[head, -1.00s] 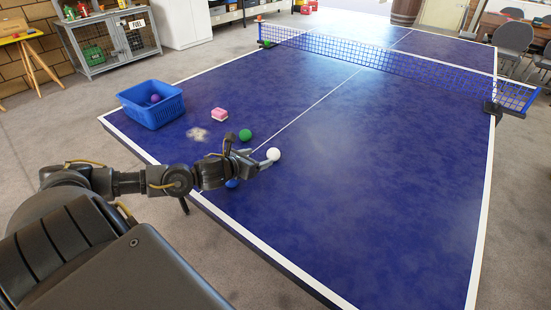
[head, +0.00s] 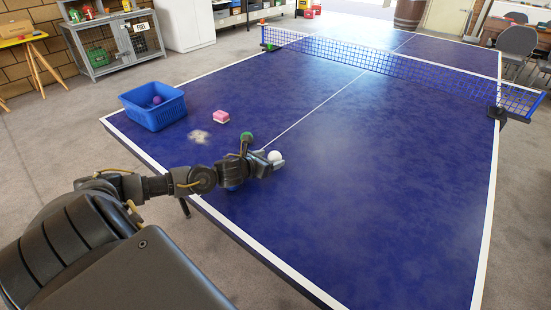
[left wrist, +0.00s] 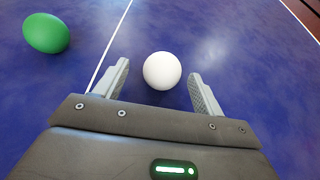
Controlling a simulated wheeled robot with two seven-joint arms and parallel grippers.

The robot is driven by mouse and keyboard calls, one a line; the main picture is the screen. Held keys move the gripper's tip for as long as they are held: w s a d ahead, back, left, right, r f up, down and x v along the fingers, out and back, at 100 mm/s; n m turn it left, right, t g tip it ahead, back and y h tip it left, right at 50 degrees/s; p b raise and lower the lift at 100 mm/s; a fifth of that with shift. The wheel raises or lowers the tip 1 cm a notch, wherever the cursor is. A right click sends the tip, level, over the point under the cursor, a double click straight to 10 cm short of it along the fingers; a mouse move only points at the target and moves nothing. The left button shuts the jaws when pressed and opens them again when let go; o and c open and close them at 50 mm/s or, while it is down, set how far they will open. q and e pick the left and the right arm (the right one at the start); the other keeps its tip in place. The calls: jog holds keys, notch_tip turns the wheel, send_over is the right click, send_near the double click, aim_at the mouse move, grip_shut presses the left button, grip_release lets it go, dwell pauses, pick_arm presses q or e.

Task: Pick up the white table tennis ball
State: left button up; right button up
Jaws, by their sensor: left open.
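The white table tennis ball (head: 274,156) rests on the blue table (head: 360,180), just beyond my left gripper (head: 270,160) in the head view. In the left wrist view the white ball (left wrist: 162,70) shows between the two fingertips of my left gripper (left wrist: 158,82). The fingers are open, with a gap on each side of the ball. My right gripper is in neither view.
A green ball (left wrist: 46,33) lies left of the white one; it shows partly behind my arm in the head view (head: 246,136). A blue ball is mostly hidden under my arm. A pink block (head: 221,117) and blue basket (head: 153,115) with a purple ball (head: 157,100) stand farther left.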

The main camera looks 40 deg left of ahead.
aim_at(277, 156)
pick_arm(q)
jog(key=x, duration=0.5)
jog(key=shift+d+r+p, duration=0.1)
jog(key=shift+r+p, duration=0.05)
jog(key=shift+p, duration=0.2)
jog(key=c, duration=1)
